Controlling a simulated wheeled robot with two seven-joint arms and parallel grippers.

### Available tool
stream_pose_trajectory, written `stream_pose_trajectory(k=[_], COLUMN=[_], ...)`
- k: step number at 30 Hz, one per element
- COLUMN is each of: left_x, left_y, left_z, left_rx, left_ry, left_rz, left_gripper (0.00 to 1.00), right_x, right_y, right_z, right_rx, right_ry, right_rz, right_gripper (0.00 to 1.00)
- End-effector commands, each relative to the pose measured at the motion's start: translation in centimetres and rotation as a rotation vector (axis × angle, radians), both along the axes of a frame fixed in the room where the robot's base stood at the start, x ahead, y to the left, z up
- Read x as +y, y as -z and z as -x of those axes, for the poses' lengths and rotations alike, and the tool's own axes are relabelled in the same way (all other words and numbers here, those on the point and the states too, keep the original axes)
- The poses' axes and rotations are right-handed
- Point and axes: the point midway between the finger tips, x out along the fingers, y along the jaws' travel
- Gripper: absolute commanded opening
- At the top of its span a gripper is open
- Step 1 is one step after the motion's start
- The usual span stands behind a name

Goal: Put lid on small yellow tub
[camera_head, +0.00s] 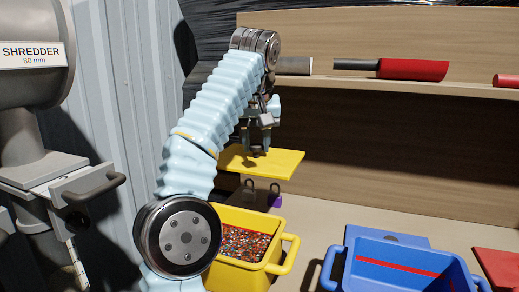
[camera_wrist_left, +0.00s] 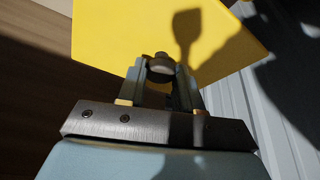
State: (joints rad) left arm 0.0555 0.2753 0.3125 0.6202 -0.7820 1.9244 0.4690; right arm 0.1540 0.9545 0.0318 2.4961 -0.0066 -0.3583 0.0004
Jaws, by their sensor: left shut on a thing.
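A flat yellow lid (camera_head: 270,163) hangs level above the bench, behind and above the yellow tub. My left gripper (camera_head: 257,150) is shut on the knob of this lid; the knob between the fingers and the lid (camera_wrist_left: 195,35) also show in the left wrist view. The small yellow tub (camera_head: 285,265) stands on the bench, open at the top and filled with colourful granules (camera_head: 243,243). My left arm hides its left part. The lid is apart from the tub. My right gripper is not in view.
A blue tub (camera_head: 400,265) with a red stripe stands to the right, with a blue lid (camera_head: 388,237) behind it. A red lid (camera_head: 497,265) lies at the right edge. A shelf holds a red cable piece (camera_head: 412,69). The shredder (camera_head: 30,60) stands at left.

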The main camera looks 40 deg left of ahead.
Motion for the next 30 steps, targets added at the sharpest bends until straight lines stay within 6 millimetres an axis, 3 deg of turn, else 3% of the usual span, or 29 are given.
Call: stream_pose_trajectory(k=[4, 9, 13, 18, 26, 30], left_x=[-0.3, -2.5, -4.1, -5.1, -5.1, -5.1], left_y=[-1.3, -1.5, -1.1, -0.4, 1.9, 4.1], left_z=[4.7, 10.3, 13.1, 14.5, 14.5, 14.4], left_rx=[-0.013, -0.011, -0.005, 0.003, 0.004, 0.002], left_ry=[0.003, 0.003, -0.003, -0.007, -0.007, -0.008], left_rz=[0.01, 0.006, -0.001, -0.006, -0.006, -0.005], left_gripper=[0.04, 0.04, 0.04, 0.04, 0.04, 0.04], right_x=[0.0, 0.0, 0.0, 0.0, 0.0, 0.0], right_y=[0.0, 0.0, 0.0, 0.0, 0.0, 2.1], right_z=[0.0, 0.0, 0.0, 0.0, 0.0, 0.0], right_rx=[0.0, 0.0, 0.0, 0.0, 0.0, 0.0], right_ry=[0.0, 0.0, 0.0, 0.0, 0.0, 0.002], right_rz=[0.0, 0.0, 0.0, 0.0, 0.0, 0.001], right_gripper=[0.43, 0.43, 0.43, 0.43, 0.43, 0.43])
